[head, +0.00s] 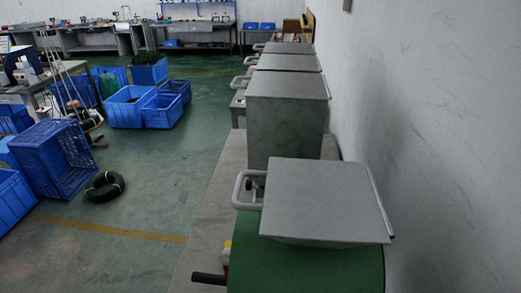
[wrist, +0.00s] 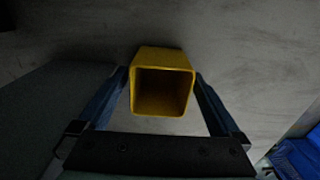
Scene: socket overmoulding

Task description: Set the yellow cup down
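The yellow cup (wrist: 163,58) is in the middle of the wrist view, a square-mouthed open box with its dark hollow facing the camera. My gripper (wrist: 162,75) has one blue finger against each side of the cup and is shut on it. A plain grey surface shows behind the cup; I cannot tell the gap between them. Neither the gripper nor the cup can be made out in the head view.
In the head view, grey metal boxes (head: 287,100) stand in a row along the right wall, the nearest (head: 325,200) above a green housing (head: 300,268). A grey bench top (head: 205,225) runs beside them. Blue crates (head: 55,155) and a black coil (head: 104,186) lie on the green floor.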

